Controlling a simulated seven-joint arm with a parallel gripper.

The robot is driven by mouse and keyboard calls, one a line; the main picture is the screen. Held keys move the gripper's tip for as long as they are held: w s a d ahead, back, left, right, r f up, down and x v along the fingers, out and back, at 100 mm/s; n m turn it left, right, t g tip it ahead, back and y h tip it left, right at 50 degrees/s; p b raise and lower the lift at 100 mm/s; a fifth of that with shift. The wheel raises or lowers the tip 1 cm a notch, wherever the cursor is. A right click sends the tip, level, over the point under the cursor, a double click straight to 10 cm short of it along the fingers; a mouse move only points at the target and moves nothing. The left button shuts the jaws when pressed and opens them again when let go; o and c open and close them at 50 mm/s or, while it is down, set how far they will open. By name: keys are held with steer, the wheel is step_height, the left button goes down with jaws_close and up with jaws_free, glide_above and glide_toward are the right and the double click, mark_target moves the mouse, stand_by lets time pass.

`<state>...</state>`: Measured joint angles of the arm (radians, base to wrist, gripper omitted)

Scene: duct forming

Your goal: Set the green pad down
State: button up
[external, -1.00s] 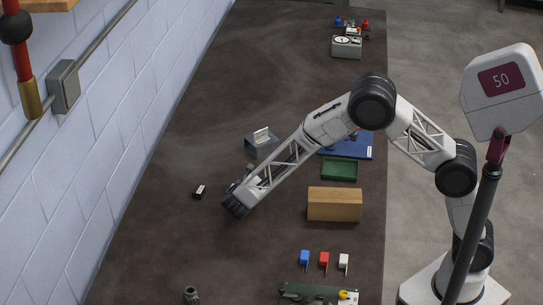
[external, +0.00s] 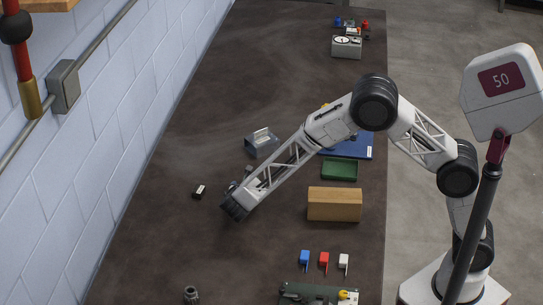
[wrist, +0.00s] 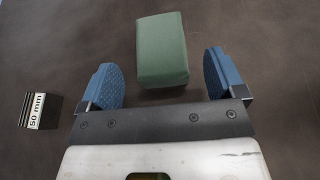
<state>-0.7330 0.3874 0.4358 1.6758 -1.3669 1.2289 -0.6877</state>
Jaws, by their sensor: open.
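The green pad (wrist: 162,50) is a rounded block lying on the dark tabletop in the wrist view, ahead of and between my fingers. My gripper (wrist: 163,75) has two blue textured fingertips set wide apart, with a gap on both sides of the pad. Neither fingertip appears to touch it. In the external view my gripper end (external: 236,207) is low over the middle of the table, and the arm hides the pad there.
A small black block labelled 50 mm (wrist: 40,111) sits left of my gripper, also in the external view (external: 199,192). A grey bracket-like part (external: 262,143), green tray (external: 340,170) and wooden block (external: 334,204) stand nearby. Open tabletop lies in front.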

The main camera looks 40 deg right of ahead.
steer(key=v, duration=1)
steer(key=shift+w, duration=0.1)
steer(key=shift+d, duration=0.15)
stand_by(0.5)
steer(key=s+d+r+m+g+y, duration=0.15)
steer(key=s+d+r+m, duration=0.35)
steer(key=d, duration=0.6)
steer(key=s+d+r+m+g, duration=0.2)
steer(key=d+r+m+g, duration=0.15)
steer(key=d+r, duration=0.6)
steer(key=s+d+r+m+g+y, duration=0.1)
steer(key=s+d+r+m+g, duration=0.3)
steer(key=d, duration=0.9)
steer(key=s+d+m+y, duration=0.2)
steer(key=s+d+m, duration=0.3)
steer(key=s, duration=0.3)
steer(key=s+d+r+m+t+y, duration=0.1)
steer(key=s+d+m, duration=0.3)
steer(key=s, duration=0.5)
steer(key=s+d+r+m+t+y, duration=0.1)
steer(key=s+d+m+y, duration=0.3)
steer(key=s+d, duration=0.3)
steer(key=shift+s+d+r+m, duration=0.2)
steer(key=shift+s+d+m, duration=0.1)
steer(key=shift+s+m, duration=0.55)
